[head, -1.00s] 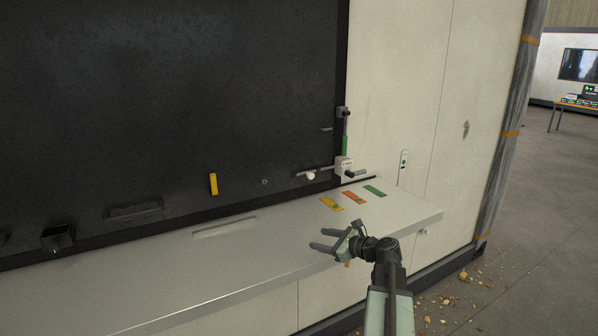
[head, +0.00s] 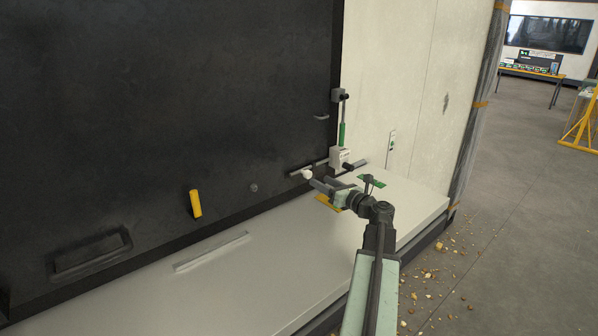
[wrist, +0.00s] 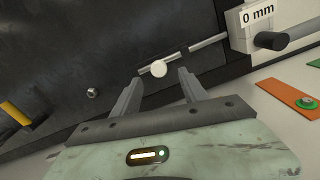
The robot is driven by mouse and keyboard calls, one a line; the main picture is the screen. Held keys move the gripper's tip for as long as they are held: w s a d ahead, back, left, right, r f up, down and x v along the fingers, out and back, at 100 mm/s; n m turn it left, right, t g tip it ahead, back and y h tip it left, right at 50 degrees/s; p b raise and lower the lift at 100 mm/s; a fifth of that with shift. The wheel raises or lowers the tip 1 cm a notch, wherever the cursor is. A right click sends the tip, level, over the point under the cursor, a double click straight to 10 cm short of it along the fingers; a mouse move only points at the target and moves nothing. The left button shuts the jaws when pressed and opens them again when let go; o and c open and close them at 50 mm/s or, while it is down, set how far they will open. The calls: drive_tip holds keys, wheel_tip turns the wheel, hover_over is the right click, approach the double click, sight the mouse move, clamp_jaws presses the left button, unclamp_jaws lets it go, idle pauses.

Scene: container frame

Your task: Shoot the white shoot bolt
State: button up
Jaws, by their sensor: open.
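The white shoot bolt knob (head: 307,174) sits on a grey horizontal rod low on the black panel (head: 150,90), left of a white block (head: 340,155). In the wrist view the round white knob (wrist: 158,69) shows just beyond and between my fingertips. The rod (wrist: 208,41) runs right into the block (wrist: 245,35), labelled "0 mm". My gripper (head: 321,183) is open and empty, in front of the knob; in the wrist view its two fingers (wrist: 158,80) stand apart. I cannot tell whether a fingertip touches the rod.
A green-handled vertical rod (head: 342,132) stands above the block. A yellow handle (head: 195,204) is on the panel to the left. A grey ledge (head: 250,270) runs below, with a yellow plate (head: 328,203), a green plate (head: 372,181) and an orange plate (wrist: 290,96). A small bolt head (wrist: 93,93) lies left of my fingers.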

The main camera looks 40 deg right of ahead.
sight(310, 175)
drive_tip(key=w, duration=0.8)
drive_tip(key=shift+d, duration=0.15)
drive_tip(key=shift+s, duration=0.1)
clamp_jaws()
idle(1.0)
